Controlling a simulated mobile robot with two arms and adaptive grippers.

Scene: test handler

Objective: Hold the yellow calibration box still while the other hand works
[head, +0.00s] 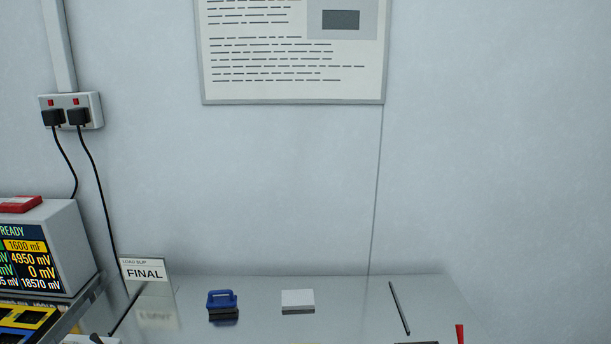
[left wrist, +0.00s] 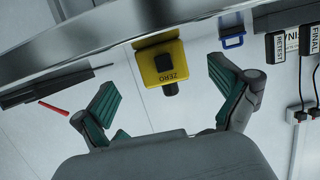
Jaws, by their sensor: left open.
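The yellow calibration box (left wrist: 173,50) shows in the left wrist view, marked ZERO, with a black knob on it. That view looks turned nearly upside down, and the box is by a steel edge. My left gripper (left wrist: 162,78) is open. Its two green-padded fingers are spread, one on each side of the box in the picture, with visible gaps between pads and box. I cannot tell how far the box is from the fingertips in depth. The box does not show in the head view. My right gripper is in neither view.
On the steel bench (head: 270,325) are a blue-handled block (head: 222,300), a pale block (head: 298,298) and a thin dark rod (head: 399,307). A red pointed thing (head: 460,334) is at right. A FINAL card (head: 144,271) and a display unit (head: 60,240) stand at left. Cables hang from a socket.

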